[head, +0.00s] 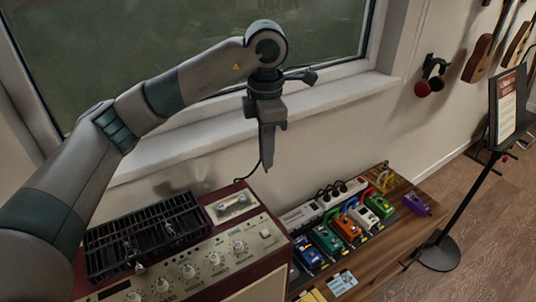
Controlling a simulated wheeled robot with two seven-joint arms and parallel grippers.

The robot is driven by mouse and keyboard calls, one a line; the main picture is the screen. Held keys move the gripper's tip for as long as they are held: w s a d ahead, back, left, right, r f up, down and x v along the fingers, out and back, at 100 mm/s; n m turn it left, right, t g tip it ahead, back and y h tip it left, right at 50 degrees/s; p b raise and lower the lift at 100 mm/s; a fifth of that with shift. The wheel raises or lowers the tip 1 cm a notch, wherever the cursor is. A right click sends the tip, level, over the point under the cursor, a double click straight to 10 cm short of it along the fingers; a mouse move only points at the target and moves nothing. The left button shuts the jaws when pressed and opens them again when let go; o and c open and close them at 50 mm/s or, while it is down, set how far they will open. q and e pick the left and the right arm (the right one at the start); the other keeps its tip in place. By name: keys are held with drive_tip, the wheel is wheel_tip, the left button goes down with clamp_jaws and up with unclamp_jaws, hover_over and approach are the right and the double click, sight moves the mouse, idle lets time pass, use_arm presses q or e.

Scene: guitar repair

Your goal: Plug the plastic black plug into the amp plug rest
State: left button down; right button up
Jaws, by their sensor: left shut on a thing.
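My left gripper (268,165) points down above the back of the red amp (262,247). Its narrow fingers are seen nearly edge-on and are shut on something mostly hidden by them. A thin black cable (257,167) runs down from beside the fingertips, so the held thing looks like the black plug, though its shape is not clear. The amp has a cream knob panel. A pale plate (232,206) is set in its top at the right, below the gripper and apart from it. I cannot tell for sure which part is the plug rest. My right gripper is out of view.
A black slotted rack (145,232) covers the amp top's left part. Right of the amp, a wooden bench (385,240) holds several coloured pedals (345,226) and a white power strip (300,214). A window sill (330,100) runs behind my arm. A sign stand (507,105) is at far right.

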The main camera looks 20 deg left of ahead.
use_arm(q)
drive_tip(key=s+a+f+m, duration=0.1)
drive_tip(key=s+f+m, duration=0.1)
drive_tip(key=m, duration=0.6)
drive_tip(key=s+a+f+m, duration=0.2)
drive_tip(key=s+m, duration=0.1)
drive_tip(key=m, duration=0.5)
drive_tip(key=s+a+f+m+b, duration=0.1)
drive_tip(key=s+f+m, duration=0.2)
drive_tip(key=m, duration=0.5)
drive_tip(key=shift+s+a+f, duration=0.1)
drive_tip(key=shift+s+a, duration=0.05)
drive_tip(key=shift+a, duration=0.1)
drive_tip(key=shift+d, duration=0.1)
